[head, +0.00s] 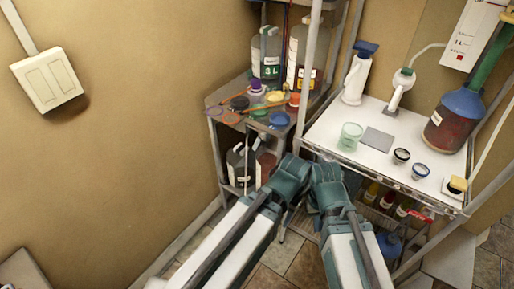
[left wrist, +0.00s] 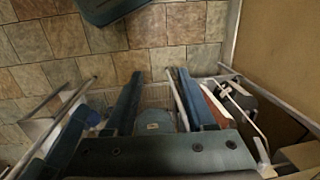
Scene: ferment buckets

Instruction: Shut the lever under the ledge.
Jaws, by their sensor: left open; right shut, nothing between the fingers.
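A small red piece (head: 421,212) shows just below the front edge of the white ledge (head: 330,128), toward its right end. It looks like the lever, but it is too small to tell its position. My left gripper (left wrist: 157,95) is open in the left wrist view, its two fingers spread with nothing gripped. In the head view the left hand is at the left front corner of the ledge, its fingertips hidden. My right gripper (head: 326,172) is shut and empty beside it, below the ledge's front edge and well left of the red piece.
Bottles (head: 372,190) stand on a lower shelf under the ledge, with a blue container (head: 389,243) below. A crowded grey rack (head: 215,110) is at left. Tiled floor (head: 285,258) is open in front.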

